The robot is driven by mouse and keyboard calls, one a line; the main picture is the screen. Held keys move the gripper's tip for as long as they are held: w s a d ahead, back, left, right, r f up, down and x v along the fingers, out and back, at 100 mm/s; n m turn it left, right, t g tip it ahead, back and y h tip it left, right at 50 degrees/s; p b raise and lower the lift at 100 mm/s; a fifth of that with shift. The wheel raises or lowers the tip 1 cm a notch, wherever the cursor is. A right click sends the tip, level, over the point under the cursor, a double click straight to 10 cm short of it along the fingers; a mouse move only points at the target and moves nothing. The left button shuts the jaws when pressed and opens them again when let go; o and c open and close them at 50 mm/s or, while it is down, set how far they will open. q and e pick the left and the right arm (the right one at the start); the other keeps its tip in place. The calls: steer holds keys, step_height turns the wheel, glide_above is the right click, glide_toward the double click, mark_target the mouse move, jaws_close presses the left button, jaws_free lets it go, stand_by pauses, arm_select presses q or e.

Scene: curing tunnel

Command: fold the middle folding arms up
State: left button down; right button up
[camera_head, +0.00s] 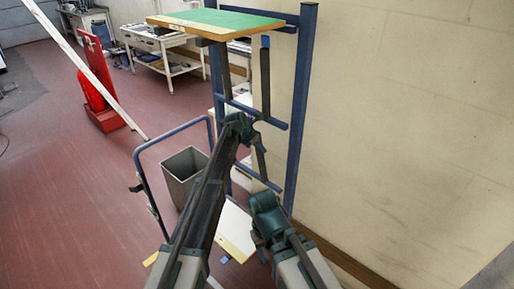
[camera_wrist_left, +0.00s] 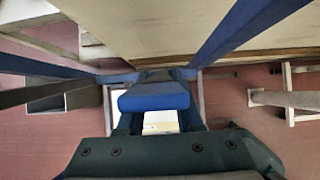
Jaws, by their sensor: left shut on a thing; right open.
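A blue upright rack (camera_head: 300,105) stands against the wall. One dark folding arm (camera_head: 265,80) stands upright under the top board, with a blue tip at its upper end. A second dark bar (camera_head: 259,162) slants down just below my left gripper (camera_head: 240,121); its joint is unclear. My left gripper is at the rack's middle and shut on a folding arm. In the left wrist view, that arm's blue end (camera_wrist_left: 155,97) sits between the fingers. My right gripper (camera_head: 265,200) is lower, in front of the rack, open; its fingertips are hard to make out.
A green board with yellow edges (camera_head: 220,22) lies on top of the rack. A pale board (camera_head: 235,228) lies low. A grey bin (camera_head: 184,172), a blue trolley handle (camera_head: 146,190) and a red stand (camera_head: 104,117) are left. The wall closes off the right.

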arm_select(q)
steer(key=shift+d, duration=0.1)
steer(key=c, duration=0.6)
jaws_free()
steer(key=shift+o, duration=0.2)
steer(key=shift+r, duration=0.1)
steer(key=p+v, duration=1.1)
steer(key=v, duration=0.2)
steer(key=shift+r, duration=0.2)
steer(key=shift+s, duration=0.15)
